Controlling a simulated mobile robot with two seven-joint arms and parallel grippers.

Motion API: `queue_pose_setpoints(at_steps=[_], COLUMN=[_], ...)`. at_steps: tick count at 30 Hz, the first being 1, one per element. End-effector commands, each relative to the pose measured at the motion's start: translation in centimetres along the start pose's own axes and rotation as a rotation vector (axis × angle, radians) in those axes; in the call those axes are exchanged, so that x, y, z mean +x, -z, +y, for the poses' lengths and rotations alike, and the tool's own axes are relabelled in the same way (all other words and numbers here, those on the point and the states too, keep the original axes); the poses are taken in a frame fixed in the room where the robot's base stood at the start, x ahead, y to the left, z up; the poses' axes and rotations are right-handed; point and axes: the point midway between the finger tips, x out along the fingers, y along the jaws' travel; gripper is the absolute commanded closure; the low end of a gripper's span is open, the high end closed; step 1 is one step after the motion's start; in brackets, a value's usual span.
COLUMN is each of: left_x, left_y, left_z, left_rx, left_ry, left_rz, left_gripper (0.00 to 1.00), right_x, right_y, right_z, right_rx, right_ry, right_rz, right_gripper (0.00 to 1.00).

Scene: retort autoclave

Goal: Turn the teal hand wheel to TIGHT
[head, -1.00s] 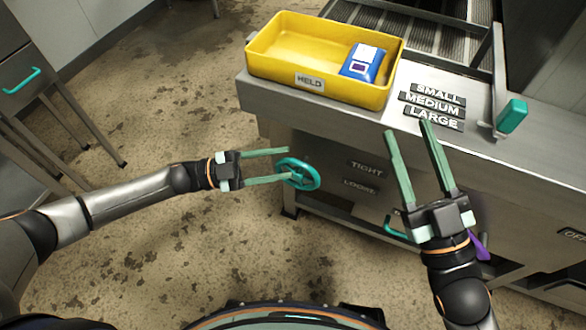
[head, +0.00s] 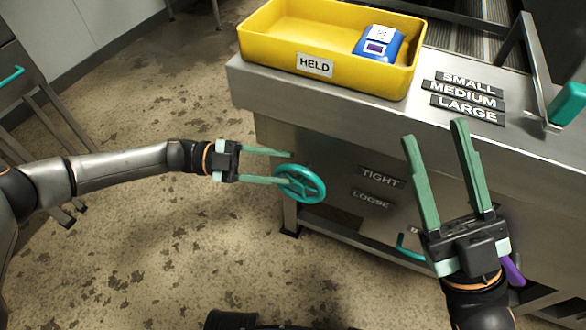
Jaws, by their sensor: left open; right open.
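The teal hand wheel (head: 312,190) is on the front face of the steel bench, left of the TIGHT label (head: 382,177) and the LOOSE label (head: 371,198). My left gripper (head: 291,168) is open, pointing right, with its fingertips at the wheel's left side. The lower finger overlaps the wheel in the picture; I cannot tell whether it touches. My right gripper (head: 434,132) is open and empty, pointing up in front of the bench, right of the labels.
A yellow HELD bin (head: 275,70) with a blue device (head: 379,43) stands on the bench (head: 330,112). SMALL, MEDIUM and LARGE labels (head: 466,98) lie to its right. A teal-handled lever (head: 566,104) is at the right. A teal handle (head: 408,249) sits low on the front.

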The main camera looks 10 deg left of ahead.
Motion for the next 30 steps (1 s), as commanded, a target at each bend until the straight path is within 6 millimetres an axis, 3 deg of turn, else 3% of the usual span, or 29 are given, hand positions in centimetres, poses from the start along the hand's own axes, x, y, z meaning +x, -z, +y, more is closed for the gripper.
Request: queue_pose_setpoints(at_steps=[6, 17, 30], left_x=[2.7, 3.1, 3.1], left_y=[0.0, 0.0, 0.0], left_z=[0.1, 0.0, -0.2], left_rx=[0.002, 0.001, 0.002], left_ry=[-0.001, 0.000, 0.005], left_rz=[0.002, 0.000, -0.001], left_gripper=[0.50, 0.50, 0.99], right_x=[-0.5, -0.5, -0.5], right_y=[-0.6, -0.6, -0.6], right_z=[-0.3, -0.3, -0.4], right_rx=[-0.004, -0.006, -0.004], right_ry=[0.003, 0.004, 0.004], right_rz=[-0.004, -0.006, -0.008], right_gripper=[0.50, 0.50, 0.50])
